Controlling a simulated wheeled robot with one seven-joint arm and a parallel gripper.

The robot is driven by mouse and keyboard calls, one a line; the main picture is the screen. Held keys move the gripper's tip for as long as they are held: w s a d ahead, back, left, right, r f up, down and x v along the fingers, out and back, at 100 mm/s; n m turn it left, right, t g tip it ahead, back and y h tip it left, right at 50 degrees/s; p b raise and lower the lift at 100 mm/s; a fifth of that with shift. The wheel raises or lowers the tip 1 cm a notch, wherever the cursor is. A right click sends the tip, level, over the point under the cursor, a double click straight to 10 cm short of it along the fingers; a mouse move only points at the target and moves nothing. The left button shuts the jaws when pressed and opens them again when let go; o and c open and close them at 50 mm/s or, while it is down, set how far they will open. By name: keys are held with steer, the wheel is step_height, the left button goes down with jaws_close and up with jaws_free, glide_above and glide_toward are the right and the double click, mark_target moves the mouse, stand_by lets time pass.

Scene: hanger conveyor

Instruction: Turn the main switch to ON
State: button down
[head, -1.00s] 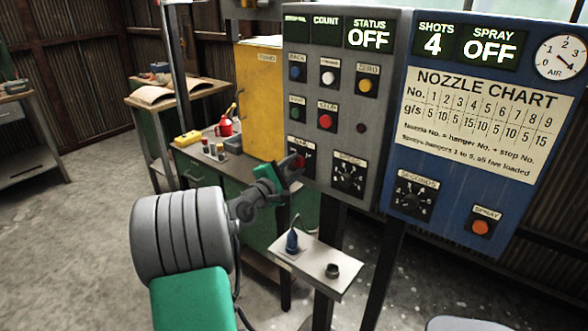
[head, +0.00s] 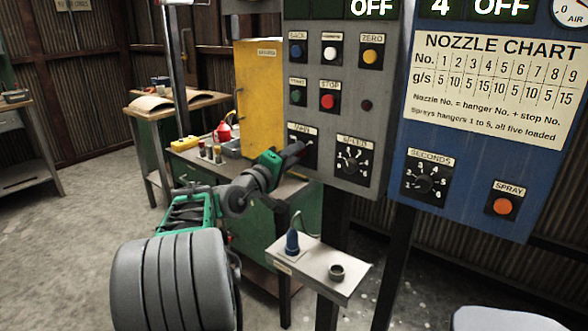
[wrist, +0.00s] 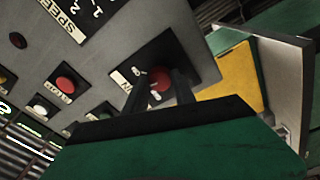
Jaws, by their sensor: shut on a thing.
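The main switch is a red rotary knob on a dark plate, under a MAIN label at the lower left of the grey control panel (head: 335,115). In the wrist view the red knob (wrist: 157,77) shows between and behind my dark fingers. My gripper (head: 299,150) reaches the switch from the left in the head view and covers most of it. It is shut on the knob, as the wrist view of the fingers (wrist: 166,84) also suggests. The knob's exact angle is hidden. The display at the panel's top reads OFF.
A SPEED dial (head: 351,160) sits right of the switch, with a red STOP button (head: 328,101) above. A blue panel (head: 470,190) stands to the right. A small shelf (head: 318,272) with a blue tool (head: 292,243) is below. A yellow cabinet (head: 260,95) stands behind.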

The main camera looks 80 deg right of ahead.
steer(key=shift+w+f+m+g+b, duration=0.1)
steer(key=shift+m+g+b, duration=0.4)
steer(key=shift+m+b, duration=3.35)
steer(key=c, duration=1)
jaws_free()
steer(key=shift+c, duration=0.2)
steer(key=v, duration=0.7)
steer(key=shift+a, duration=0.35)
steer(key=shift+w, duration=0.15)
